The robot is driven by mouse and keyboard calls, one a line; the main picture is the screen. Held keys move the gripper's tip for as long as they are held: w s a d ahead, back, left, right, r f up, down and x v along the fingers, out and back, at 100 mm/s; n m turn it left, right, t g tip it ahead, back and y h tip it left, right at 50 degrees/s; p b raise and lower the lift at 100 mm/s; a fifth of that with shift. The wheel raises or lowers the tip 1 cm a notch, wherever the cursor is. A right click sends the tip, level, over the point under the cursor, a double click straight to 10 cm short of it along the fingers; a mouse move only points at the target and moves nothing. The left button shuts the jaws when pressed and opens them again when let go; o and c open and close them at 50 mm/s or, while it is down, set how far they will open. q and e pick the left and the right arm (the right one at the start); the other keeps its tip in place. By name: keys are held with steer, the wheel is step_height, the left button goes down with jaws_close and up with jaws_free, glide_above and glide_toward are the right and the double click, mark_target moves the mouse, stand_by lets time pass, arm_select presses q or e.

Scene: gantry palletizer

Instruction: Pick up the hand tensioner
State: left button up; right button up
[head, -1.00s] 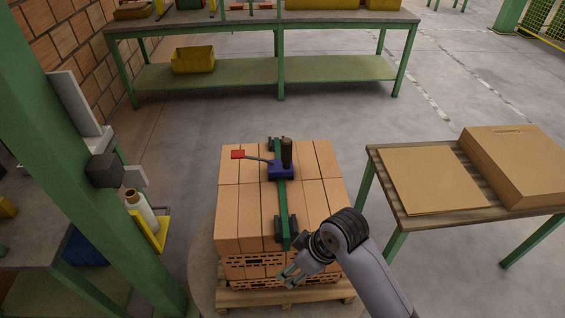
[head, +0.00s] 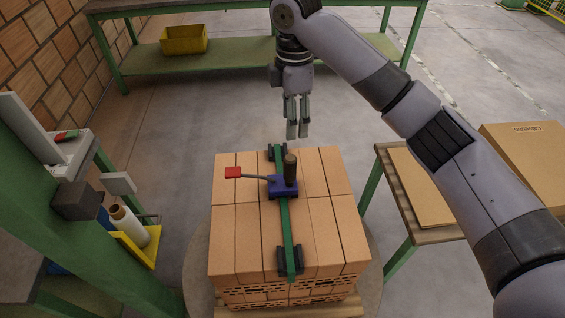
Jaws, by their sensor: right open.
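The hand tensioner (head: 283,186) is a blue tool with a dark upright cylinder and a lever ending in a red grip (head: 233,172). It sits on a green strap (head: 286,232) that runs over the top of a stack of orange bricks (head: 236,225). My right gripper (head: 297,133) is open and empty, fingers pointing down, above and beyond the far edge of the stack. It is apart from the tensioner. My left gripper is not in view.
A side table (head: 393,225) with cardboard sheets (head: 421,190) and a carton (head: 532,160) stands at the right. A green post and a yellow holder with a white roll (head: 130,226) are at the left. A green bench with a yellow bin (head: 184,40) stands behind.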

mark_target(291, 157)
steer(key=shift+s+d+f, duration=0.1)
steer(key=shift+s+f, duration=0.75)
steer(key=shift+f, duration=0.25)
step_height(291, 157, down, 4)
steer(key=shift+r+p, duration=0.2)
steer(key=shift+p, duration=0.45)
steer(key=f, duration=0.3)
steer(key=shift+w+f+p, duration=0.25)
steer(key=shift+p, duration=0.1)
steer(key=shift+s+f, duration=0.1)
steer(key=shift+f, duration=0.85)
steer(key=shift+f+p, duration=0.35)
steer(key=shift+p, duration=0.1)
steer(key=f, duration=0.1)
steer(key=f+p, duration=0.1)
steer(key=f, duration=0.1)
steer(key=shift+s+a+f, duration=0.1)
steer(key=shift+a+f, duration=0.15)
steer(key=shift+f, duration=0.45)
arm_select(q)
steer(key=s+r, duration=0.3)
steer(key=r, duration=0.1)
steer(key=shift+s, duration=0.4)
